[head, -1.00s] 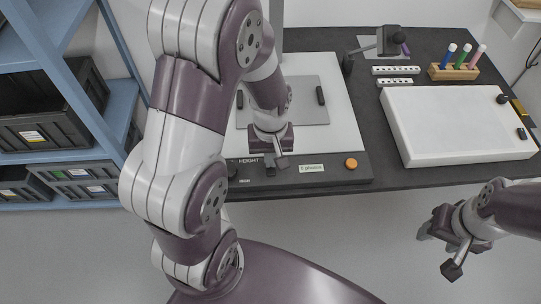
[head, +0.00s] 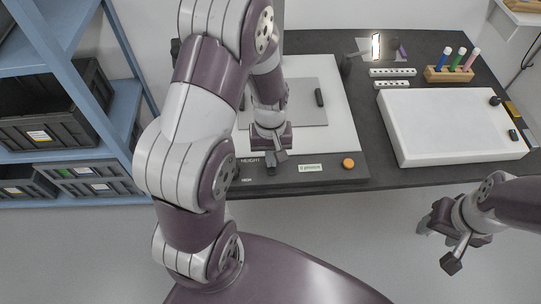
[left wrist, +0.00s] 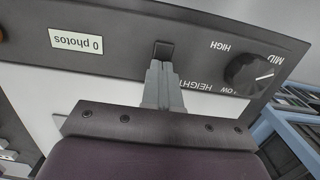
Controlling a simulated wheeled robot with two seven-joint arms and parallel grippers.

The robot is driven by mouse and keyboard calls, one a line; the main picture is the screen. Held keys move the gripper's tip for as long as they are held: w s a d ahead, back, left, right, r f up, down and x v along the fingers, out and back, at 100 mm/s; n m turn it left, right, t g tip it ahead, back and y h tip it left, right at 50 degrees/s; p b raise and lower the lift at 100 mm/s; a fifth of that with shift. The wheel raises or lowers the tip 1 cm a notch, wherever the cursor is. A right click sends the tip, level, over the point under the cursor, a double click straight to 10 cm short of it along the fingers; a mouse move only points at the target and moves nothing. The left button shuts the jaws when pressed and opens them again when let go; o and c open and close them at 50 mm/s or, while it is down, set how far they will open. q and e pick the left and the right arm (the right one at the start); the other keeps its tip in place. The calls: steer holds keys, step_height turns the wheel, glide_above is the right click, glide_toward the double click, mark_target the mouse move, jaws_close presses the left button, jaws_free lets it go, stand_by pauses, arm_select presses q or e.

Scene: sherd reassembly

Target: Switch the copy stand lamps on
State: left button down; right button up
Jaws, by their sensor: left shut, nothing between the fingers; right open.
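The copy stand has a white baseboard (head: 335,120) with a grey sheet on it and a dark front panel (head: 330,176). The right lamp (head: 376,45) glows bright white; a dark shape at the left, partly behind my arm, may be the other lamp. My left gripper (head: 274,165) is shut and empty at the front panel. In the left wrist view its fingertips (left wrist: 162,66) are at a small black switch (left wrist: 164,49); I cannot tell whether they touch. My right gripper (head: 438,246) is open and empty, off the table's front edge.
The panel carries a height knob (left wrist: 249,74), a "0 photos" label (left wrist: 76,42) and an orange button (head: 348,163). A white tray (head: 455,125), strips (head: 393,72) and a wooden pen holder (head: 449,74) stand right. Blue shelves (head: 60,158) with black bins stand left.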

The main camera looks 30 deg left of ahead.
arm_select(q)
steer(key=shift+s+d+f+g+p, duration=0.2)
steer(key=shift+s+f+g+p, duration=0.1)
steer(key=shift+s+f, duration=0.4)
steer(key=shift+s+d+r, duration=0.1)
steer(key=shift+s+r, duration=0.05)
steer(key=shift+d+r, duration=0.1)
steer(key=shift+r, duration=0.15)
steer(key=r+p, duration=0.2)
steer(key=w+r+p, duration=0.2)
steer(key=r+p, duration=0.1)
steer(key=shift+a+r+p, duration=0.2)
steer(key=shift+r+p, duration=0.1)
steer(key=shift+p, duration=0.05)
step_height(320, 180, up, 9)
steer(key=shift+w+a, duration=0.4)
steer(key=shift+w, duration=0.05)
